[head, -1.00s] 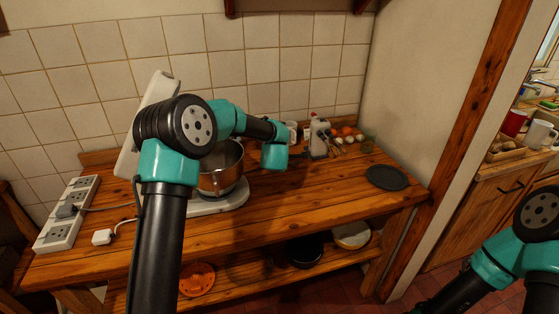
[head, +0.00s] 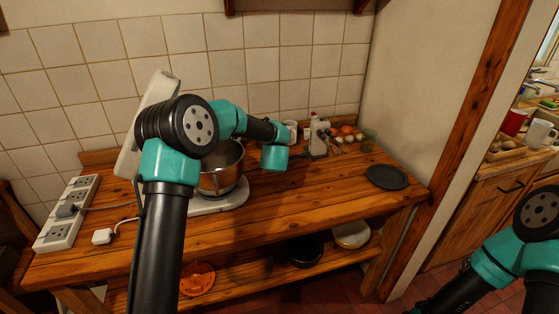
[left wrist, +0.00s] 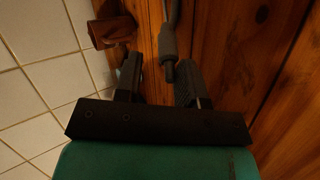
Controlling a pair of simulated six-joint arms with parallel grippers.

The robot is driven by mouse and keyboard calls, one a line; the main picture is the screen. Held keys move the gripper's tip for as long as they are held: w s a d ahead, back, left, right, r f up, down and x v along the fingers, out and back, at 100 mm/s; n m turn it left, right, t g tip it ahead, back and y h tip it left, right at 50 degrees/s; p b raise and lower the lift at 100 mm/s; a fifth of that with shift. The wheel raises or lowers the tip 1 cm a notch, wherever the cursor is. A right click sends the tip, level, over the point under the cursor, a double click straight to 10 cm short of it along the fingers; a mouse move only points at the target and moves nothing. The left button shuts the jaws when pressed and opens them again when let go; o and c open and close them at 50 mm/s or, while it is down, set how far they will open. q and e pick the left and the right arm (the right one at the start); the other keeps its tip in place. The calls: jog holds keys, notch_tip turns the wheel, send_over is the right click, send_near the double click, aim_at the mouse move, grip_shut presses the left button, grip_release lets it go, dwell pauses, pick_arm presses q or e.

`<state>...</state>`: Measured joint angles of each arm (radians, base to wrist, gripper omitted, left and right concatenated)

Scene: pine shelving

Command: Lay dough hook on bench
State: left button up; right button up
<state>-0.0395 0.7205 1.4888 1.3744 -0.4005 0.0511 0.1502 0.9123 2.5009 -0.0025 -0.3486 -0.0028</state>
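The grey dough hook (left wrist: 168,55) appears in the left wrist view as a thick shaft end with a thinner part running up to the top edge. Its end lies in the gap between the fingertips of my left gripper (left wrist: 158,72). The fingers stand apart, with room on the hook's left, so I see no grip on it. In the head view this gripper (head: 303,153) is low over the back of the wooden bench (head: 290,205), beside a pale bottle-like item (head: 319,138); the hook is not clear there. My right arm shows at lower right, its gripper out of frame.
A white mixer with raised head (head: 152,100) and steel bowl (head: 222,172) stands left, partly behind my left arm. Eggs (head: 347,131) and a glass (head: 368,141) stand at the back right. A dark round plate (head: 387,177) lies right. The bench's front middle is clear.

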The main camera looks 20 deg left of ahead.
pick_arm(q)
jog(key=v, duration=1.2)
jog(key=shift+r, duration=0.15)
jog(key=shift+d, duration=0.15)
